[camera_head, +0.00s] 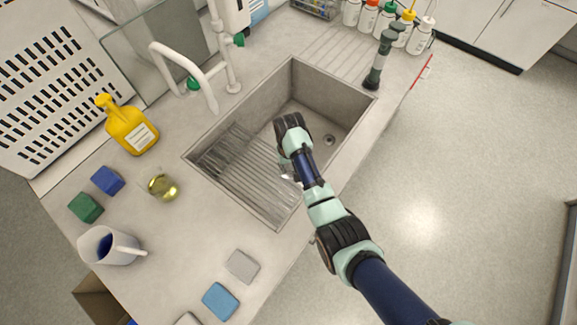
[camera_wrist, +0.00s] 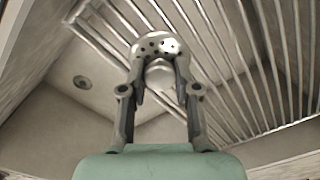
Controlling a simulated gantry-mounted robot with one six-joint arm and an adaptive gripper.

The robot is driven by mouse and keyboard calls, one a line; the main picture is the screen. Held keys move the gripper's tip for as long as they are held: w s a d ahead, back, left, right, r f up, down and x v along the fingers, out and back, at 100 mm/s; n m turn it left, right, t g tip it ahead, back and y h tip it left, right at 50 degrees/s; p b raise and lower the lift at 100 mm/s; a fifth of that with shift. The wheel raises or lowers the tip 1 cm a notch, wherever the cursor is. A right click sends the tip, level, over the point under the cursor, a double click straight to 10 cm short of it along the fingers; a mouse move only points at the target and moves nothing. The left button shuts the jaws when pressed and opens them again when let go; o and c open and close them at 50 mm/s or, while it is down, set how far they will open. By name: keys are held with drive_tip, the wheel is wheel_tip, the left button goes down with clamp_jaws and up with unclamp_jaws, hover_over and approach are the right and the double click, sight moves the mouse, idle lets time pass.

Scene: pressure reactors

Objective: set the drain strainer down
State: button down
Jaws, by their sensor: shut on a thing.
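The drain strainer (camera_wrist: 158,46) is a small round metal piece with dark holes. In the wrist view it sits between the fingertips of my gripper (camera_wrist: 157,78), which is shut on it. The sink's drain (camera_head: 329,139) shows as a dark round hole in the basin floor, also in the wrist view (camera_wrist: 82,82) to the left of the gripper. The strainer is apart from the drain. A ribbed metal rack (camera_head: 240,165) lies in the sink's left part, and bars pass behind the strainer.
A curved white faucet (camera_head: 185,65) rises behind the sink. A yellow bottle (camera_head: 130,127), a flask (camera_head: 162,186) and a white jug (camera_head: 103,247) stand on the left counter. A dark-topped upright fixture (camera_head: 379,62) and several bottles (camera_head: 420,36) stand at the right back.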

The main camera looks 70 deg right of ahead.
drive_tip(key=shift+r, duration=0.1)
drive_tip(key=shift+f, duration=0.2)
drive_tip(key=c, duration=0.8)
unclamp_jaws()
drive_tip(key=shift+c, duration=0.2)
drive_tip(key=shift+r, duration=0.1)
wheel_tip(320, 180, up, 12)
drive_tip(key=p, duration=0.3)
drive_tip(key=shift+d+r, duration=0.1)
